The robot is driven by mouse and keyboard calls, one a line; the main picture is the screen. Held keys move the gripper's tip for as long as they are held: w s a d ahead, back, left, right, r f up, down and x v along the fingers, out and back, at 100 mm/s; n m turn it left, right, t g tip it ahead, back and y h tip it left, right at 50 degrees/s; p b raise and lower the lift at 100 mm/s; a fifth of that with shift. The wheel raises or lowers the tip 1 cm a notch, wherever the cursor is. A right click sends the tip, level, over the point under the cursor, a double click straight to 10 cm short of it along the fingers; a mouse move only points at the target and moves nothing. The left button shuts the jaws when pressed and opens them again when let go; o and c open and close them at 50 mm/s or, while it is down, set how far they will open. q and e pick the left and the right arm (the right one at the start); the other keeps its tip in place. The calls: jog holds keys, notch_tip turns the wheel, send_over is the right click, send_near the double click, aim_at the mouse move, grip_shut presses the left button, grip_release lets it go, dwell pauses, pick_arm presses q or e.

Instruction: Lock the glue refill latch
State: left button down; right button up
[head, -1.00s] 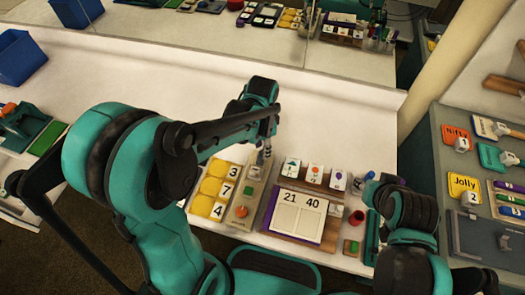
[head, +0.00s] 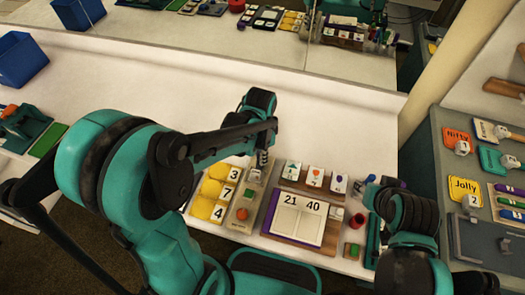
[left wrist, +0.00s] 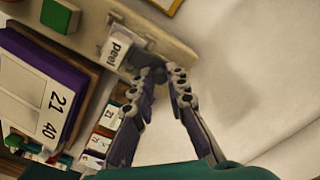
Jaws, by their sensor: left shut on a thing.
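A narrow beige board (head: 232,222) lies on the table, with a green square (head: 249,192) and an orange round piece (head: 242,213) on it. In the left wrist view a white block marked "peel" (left wrist: 115,47) sits near the board's end, with a small dark grey part beside it that looks like the latch (left wrist: 147,60). My left gripper (head: 262,158) is over that end of the board. In the left wrist view its fingertips (left wrist: 162,72) meet this grey part and partly hide it; it is shut on it. My right arm is at the right; its fingertips are hidden.
Yellow numbered pads (head: 208,190) lie left of the board. A panel marked 21 and 40 (head: 297,220) and several picture cards (head: 315,176) are at its right. A red cylinder (head: 357,220) stands farther right. The white table behind is clear.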

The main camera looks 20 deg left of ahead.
pick_arm(q)
jog(key=shift+s, duration=0.15)
jog(key=c, duration=1.5)
grip_release()
notch_tip(320, 180, up, 12)
jog(key=shift+s+a+f+n+t, duration=0.15)
jog(key=shift+s+a+n+t, duration=0.6)
jog(key=shift+s+n+t, duration=0.6)
jog(key=shift+s+a+f+n+t, duration=0.15)
jog(key=shift+s+a+n+t, duration=0.8)
jog(key=shift+s+n, duration=0.7)
jog(key=shift+s+a+f+n+t, duration=0.15)
jog(key=shift+s+a+n+t, duration=0.45)
jog(key=shift+s+n+t, duration=0.9)
